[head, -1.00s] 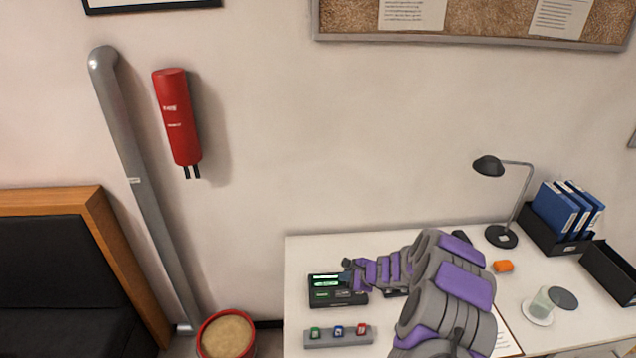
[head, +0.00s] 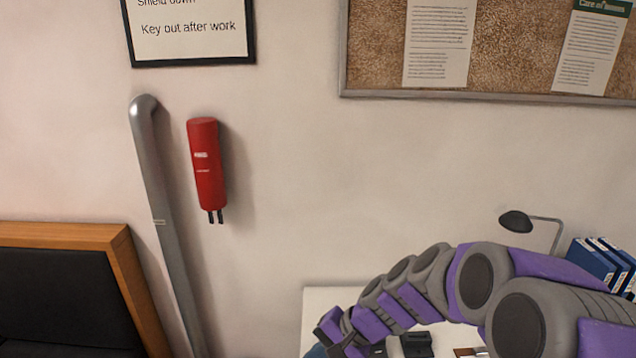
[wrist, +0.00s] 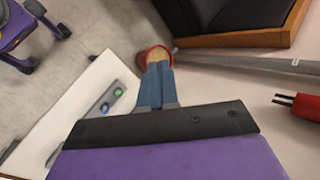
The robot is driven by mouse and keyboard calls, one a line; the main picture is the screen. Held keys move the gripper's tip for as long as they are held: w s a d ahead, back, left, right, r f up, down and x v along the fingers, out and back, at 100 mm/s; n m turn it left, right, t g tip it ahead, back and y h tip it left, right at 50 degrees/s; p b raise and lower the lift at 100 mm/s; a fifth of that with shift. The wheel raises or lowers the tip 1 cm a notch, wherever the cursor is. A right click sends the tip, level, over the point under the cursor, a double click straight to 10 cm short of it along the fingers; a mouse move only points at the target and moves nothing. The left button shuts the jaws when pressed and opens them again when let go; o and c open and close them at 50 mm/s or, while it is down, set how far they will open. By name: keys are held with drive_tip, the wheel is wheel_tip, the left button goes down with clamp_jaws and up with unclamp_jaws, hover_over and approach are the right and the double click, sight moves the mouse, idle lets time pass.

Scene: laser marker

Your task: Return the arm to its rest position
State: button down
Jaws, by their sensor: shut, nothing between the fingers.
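My arm, grey and purple, reaches from the lower right of the head view toward the left, over the white desk (head: 318,297). My gripper (wrist: 158,66) shows in the wrist view as two blue fingers lying together, shut with nothing between them. The fingertips appear over the red-rimmed bin (wrist: 143,57) in that view, but I cannot tell their distance from it. In the head view the gripper end is at the bottom edge, mostly cut off.
A grey strip (wrist: 106,98) with small coloured pieces lies on the desk. A desk lamp (head: 516,221) and blue binders (head: 592,260) stand at the right. A red extinguisher (head: 208,165) and a grey pipe (head: 165,235) are on the wall. A black-cushioned seat (head: 60,300) is at left.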

drive_tip(key=s+d+r+n+h, duration=0.1)
drive_tip(key=s+d+h, duration=0.1)
drive_tip(key=s+d, duration=0.3)
drive_tip(key=s+d+n+g+h, duration=0.1)
drive_tip(key=s+d+n+h, duration=0.1)
drive_tip(key=s, duration=1.1)
drive_tip(key=s+d+r+n+g+h, duration=0.1)
drive_tip(key=s+d+n+h, duration=0.1)
drive_tip(key=s+d+h, duration=0.2)
drive_tip(key=s+d, duration=0.3)
drive_tip(key=s, duration=0.2)
drive_tip(key=shift+d+r, duration=0.3)
drive_tip(key=shift+r, duration=0.05)
